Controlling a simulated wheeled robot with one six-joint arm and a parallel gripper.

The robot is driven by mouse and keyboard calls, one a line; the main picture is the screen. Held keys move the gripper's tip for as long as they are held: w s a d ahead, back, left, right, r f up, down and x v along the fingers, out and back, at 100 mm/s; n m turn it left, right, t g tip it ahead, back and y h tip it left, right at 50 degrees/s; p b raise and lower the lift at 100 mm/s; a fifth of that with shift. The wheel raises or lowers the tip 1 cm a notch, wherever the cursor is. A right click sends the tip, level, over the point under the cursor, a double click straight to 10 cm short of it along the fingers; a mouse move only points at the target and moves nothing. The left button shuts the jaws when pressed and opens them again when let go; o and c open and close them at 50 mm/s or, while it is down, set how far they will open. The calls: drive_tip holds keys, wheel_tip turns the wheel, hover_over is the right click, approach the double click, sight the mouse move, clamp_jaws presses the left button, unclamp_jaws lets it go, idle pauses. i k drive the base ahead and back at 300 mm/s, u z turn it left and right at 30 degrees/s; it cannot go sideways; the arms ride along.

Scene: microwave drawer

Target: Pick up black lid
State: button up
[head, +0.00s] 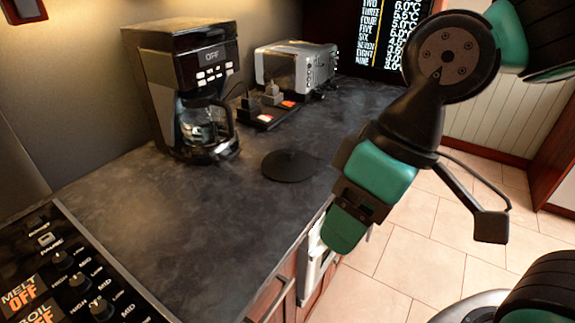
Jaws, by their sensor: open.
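My gripper (346,228) is to the right of the lid and nearer the camera, pointing down beside the counter edge. It is open and apart from the lid. The wrist and teal finger parts hide some of the counter edge, and the gap between the fingers is hard to see from here.
A coffee maker (182,60) with a glass pot stands behind left of the lid. A toaster (296,66) and a small dark block with red switches (265,115) stand at the back. A stove panel (75,270) is at front left. Tiled floor (410,285) lies right.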

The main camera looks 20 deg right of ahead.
sight(288, 167)
drive_tip(key=u, duration=1.75)
drive_tip(key=k, duration=1.1)
drive_tip(key=z, duration=1.6)
drive_tip(key=i, duration=1.55)
drive_tip(key=u, duration=0.55)
